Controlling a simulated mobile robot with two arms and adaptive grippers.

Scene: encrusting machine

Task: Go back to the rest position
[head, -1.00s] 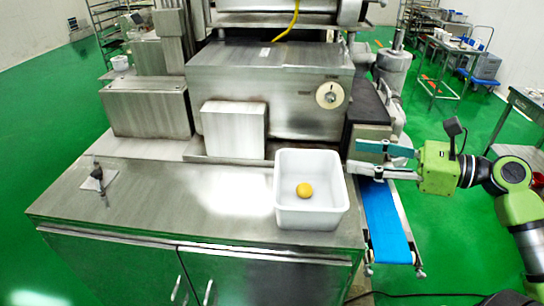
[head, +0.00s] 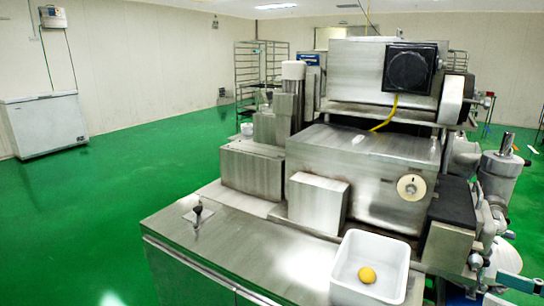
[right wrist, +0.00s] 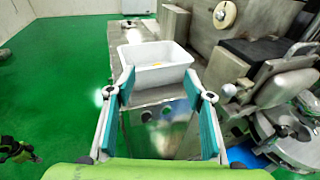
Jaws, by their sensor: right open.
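My right gripper (right wrist: 158,74) shows in the right wrist view, its two teal-padded fingers spread wide with nothing between them. Beyond the fingertips stands the white bin (right wrist: 150,76), apart from them as far as I can tell. In the head view the white bin (head: 345,293) stands on the right end of the metal counter and holds one yellow ball (head: 367,274). I cannot make out my left gripper in either view.
The steel encrusting machine (head: 360,160) stands behind the bin, with a dial on its front. A small lever (head: 198,215) is on the counter's left part. A white chest freezer (head: 45,125) and a wire rack (head: 262,70) stand farther back. Green floor is clear at left.

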